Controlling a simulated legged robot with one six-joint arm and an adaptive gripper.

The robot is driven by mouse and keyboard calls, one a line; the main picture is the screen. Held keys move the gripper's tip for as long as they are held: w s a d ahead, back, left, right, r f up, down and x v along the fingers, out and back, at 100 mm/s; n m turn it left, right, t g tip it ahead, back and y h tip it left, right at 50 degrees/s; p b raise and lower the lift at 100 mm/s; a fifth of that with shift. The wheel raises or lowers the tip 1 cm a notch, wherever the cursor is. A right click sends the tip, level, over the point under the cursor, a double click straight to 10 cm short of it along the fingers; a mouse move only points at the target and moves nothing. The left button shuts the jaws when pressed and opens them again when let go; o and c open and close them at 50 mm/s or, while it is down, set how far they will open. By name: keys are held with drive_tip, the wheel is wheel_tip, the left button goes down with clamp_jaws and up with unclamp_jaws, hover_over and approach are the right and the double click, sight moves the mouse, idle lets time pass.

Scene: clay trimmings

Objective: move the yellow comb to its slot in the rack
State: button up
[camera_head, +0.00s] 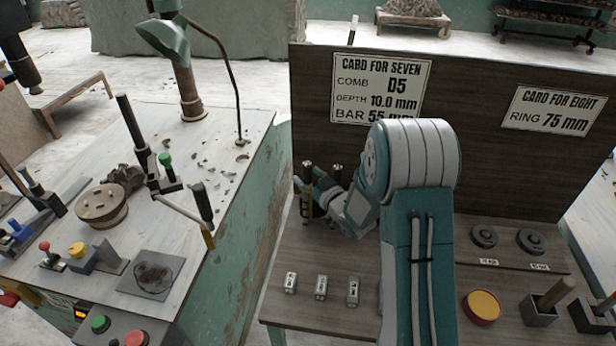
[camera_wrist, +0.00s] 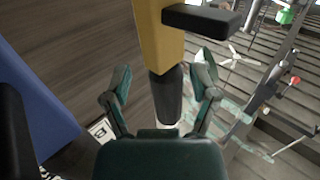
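The yellow comb (camera_wrist: 160,35) shows at the top middle of the wrist view, with a dark cylindrical handle (camera_wrist: 168,98) below its yellow part and a black block on its right side. My gripper (camera_wrist: 160,88) has its two fingers apart, one on each side of the handle, with visible gaps. In the head view my gripper (camera_head: 322,200) is beside dark upright pieces at the left of the dark wooden bench, and a bit of yellow (camera_head: 319,181) shows there. My arm and gripper cover much of this spot. I cannot make out the rack's slot for the comb.
A blue piece (camera_wrist: 38,105) stands close at the left in the wrist view. A wooden panel (camera_head: 480,95) with two cards rises behind my arm. Several small labelled blocks (camera_head: 321,287) lie on the bench front. A cluttered pale worktable (camera_head: 235,150) stands at the left.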

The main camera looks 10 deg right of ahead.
wheel_tip(320, 180, up, 10)
drive_tip(key=shift+f, duration=0.1)
idle(0.5)
drive_tip(key=s+d+r+m+g+h, duration=0.35)
drive_tip(key=s+r+h, duration=0.4)
drive_tip(key=s, duration=0.45)
drive_tip(key=s+a+f+g, duration=0.1)
drive_tip(key=s+a+g, duration=0.1)
drive_tip(key=s, duration=1)
drive_tip(key=s+a+f+m+g, duration=0.1)
drive_tip(key=s+g, duration=0.4)
drive_tip(key=s, duration=0.8)
drive_tip(key=shift+a+f, duration=0.2)
drive_tip(key=shift+a, duration=0.15)
